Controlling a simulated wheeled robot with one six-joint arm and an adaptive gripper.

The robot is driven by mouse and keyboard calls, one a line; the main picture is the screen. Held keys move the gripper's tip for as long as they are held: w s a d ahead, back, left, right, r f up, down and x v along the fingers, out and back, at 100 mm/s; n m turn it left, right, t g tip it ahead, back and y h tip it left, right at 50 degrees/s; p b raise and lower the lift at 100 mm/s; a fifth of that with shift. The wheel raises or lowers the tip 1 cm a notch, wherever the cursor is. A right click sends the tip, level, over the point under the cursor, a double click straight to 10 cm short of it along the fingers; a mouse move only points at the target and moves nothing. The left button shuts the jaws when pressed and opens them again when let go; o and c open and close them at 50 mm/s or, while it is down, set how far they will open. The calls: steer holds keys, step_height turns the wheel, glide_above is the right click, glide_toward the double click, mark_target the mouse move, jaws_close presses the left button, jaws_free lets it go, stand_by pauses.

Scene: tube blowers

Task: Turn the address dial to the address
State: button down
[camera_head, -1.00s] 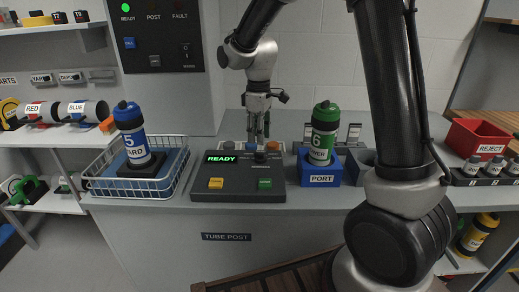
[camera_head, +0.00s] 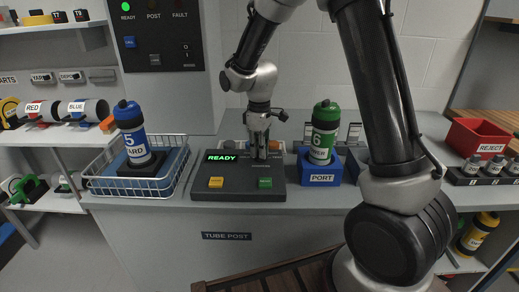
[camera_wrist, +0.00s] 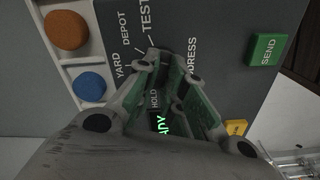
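A dark console (camera_head: 238,190) with a green READY display (camera_head: 222,157) stands on the counter. My gripper (camera_head: 259,156) points down over its back right part, where the address dial is hidden by the fingers. In the wrist view my gripper's two fingers (camera_wrist: 174,62) reach down to the panel with a gap between them. The words YARD, DEPOT, TEST and HOLD show around the fingertips, and ADDRESS is partly covered. I cannot make out the dial or its pointer, nor whether the fingers touch it.
The console has a yellow button (camera_head: 216,182) and a green SEND button (camera_head: 265,183). A wire basket (camera_head: 165,187) with a blue YARD carrier (camera_head: 136,139) stands to the left. A green carrier (camera_head: 323,137) stands in the blue PORT holder (camera_head: 321,175) close on the right.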

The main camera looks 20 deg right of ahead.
steer(key=shift+m, duration=0.3)
steer(key=shift+w+d+m, duration=0.1)
steer(key=shift+d+m, duration=0.05)
steer(key=shift+m, duration=2.95)
steer(key=c, duration=1.5)
jaws_free()
step_height(320, 180, up, 12)
